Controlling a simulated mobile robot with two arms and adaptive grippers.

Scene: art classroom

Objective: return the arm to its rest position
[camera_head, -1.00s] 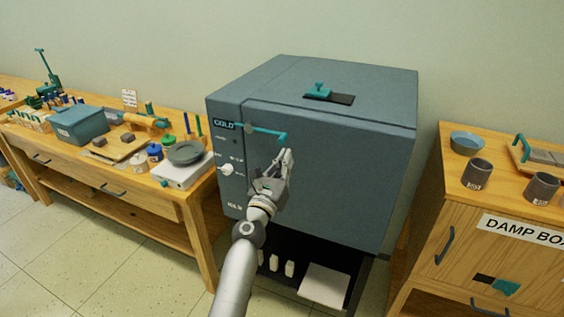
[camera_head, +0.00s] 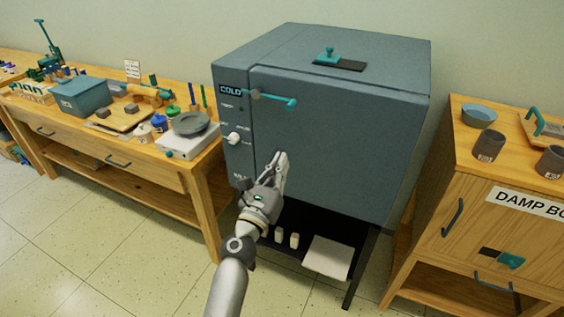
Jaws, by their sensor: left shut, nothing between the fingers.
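My left gripper (camera_head: 279,158) is shut and empty. It is in front of the lower part of the kiln's grey-blue door, below the teal door handle (camera_head: 275,99) and apart from it. My left arm (camera_head: 232,280) comes up from the bottom of the view. The kiln (camera_head: 340,140) has its door shut, and its display (camera_head: 231,91) reads COLD. My right gripper is not in view.
A wooden workbench (camera_head: 171,173) with a box, jars and a wheel-like grey plate (camera_head: 190,123) stands left. A wooden damp box cabinet (camera_head: 460,200) with dark cups stands right. White blocks and a pale slab (camera_head: 328,258) lie under the kiln.

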